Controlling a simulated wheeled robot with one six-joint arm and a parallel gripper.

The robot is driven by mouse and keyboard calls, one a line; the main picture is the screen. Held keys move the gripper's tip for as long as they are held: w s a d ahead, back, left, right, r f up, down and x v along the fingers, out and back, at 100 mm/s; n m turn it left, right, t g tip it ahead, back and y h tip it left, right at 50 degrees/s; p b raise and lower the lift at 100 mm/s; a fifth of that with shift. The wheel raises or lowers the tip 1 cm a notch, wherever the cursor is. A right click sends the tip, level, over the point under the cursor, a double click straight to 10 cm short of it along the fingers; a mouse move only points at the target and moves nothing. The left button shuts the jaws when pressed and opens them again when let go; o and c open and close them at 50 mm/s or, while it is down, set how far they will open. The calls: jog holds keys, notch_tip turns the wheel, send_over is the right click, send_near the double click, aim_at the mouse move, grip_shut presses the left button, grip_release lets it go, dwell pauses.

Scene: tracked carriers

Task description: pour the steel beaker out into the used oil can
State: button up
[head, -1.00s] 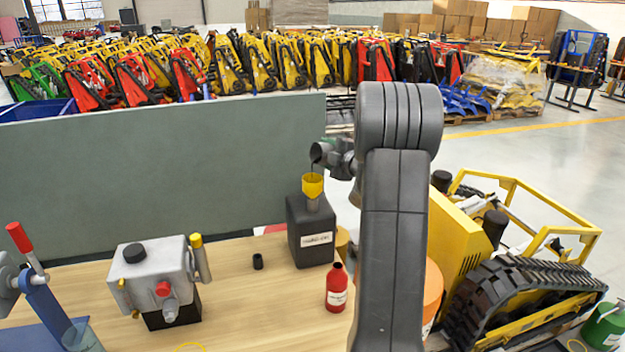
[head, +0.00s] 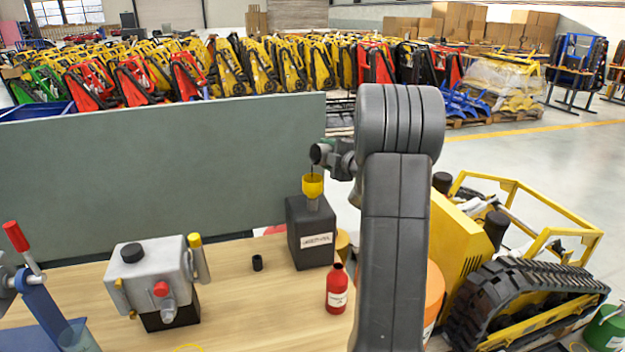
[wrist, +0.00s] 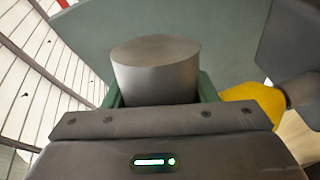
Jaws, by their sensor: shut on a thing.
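The steel beaker (head: 317,153) is held tipped, its dark mouth facing left and down, just above the yellow funnel (head: 313,186). A thin dark streak runs from the mouth down to the funnel. The funnel sits in the top of the black used oil can (head: 312,232), which stands upright with a white label. My gripper (head: 332,150) is shut on the beaker, partly hidden behind my arm. In the wrist view the beaker (wrist: 157,72) sits between the green fingers, its inside hidden. A yellow shape beside it there looks like the funnel.
A red bottle (head: 336,290) stands in front of the can, and a small black cap (head: 257,263) lies to its left. A grey machine (head: 153,280) stands further left on the wooden bench (head: 240,315). A grey-green panel (head: 160,175) rises behind. A yellow tracked carrier (head: 520,270) is at the right.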

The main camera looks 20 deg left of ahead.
jog(key=shift+s+f+n+b, duration=0.15)
jog(key=shift+n+b, duration=0.25)
jog(key=shift+b, duration=0.5)
dwell(0.4)
jog(key=shift+s+a+r+n+t+b, duration=0.15)
jog(key=shift+r+n+t+b, duration=0.2)
jog(key=shift+n+b, duration=0.7)
dwell(1.7)
jog(key=shift+r+m+h, duration=0.1)
jog(key=shift+m+h, duration=0.2)
jog(key=shift+m, duration=0.05)
jog(key=shift+r+m+p, duration=0.15)
jog(key=shift+m+p, duration=0.25)
jog(key=shift+p, duration=0.55)
jog(key=shift+w+m+p, duration=0.25)
jog(key=shift+m+p, duration=0.25)
jog(key=shift+p, duration=0.5)
jog(key=shift+w+m+p, duration=0.15)
jog(key=shift+m+p, duration=0.15)
jog(key=shift+p, duration=0.45)
jog(key=shift+d+f, duration=0.2)
jog(key=shift+f, duration=0.15)
jog(key=shift+r, duration=0.1)
jog(key=shift+m+g+y+p, duration=0.4)
jog(key=shift+g+p, duration=0.05)
jog(key=shift+p, duration=0.05)
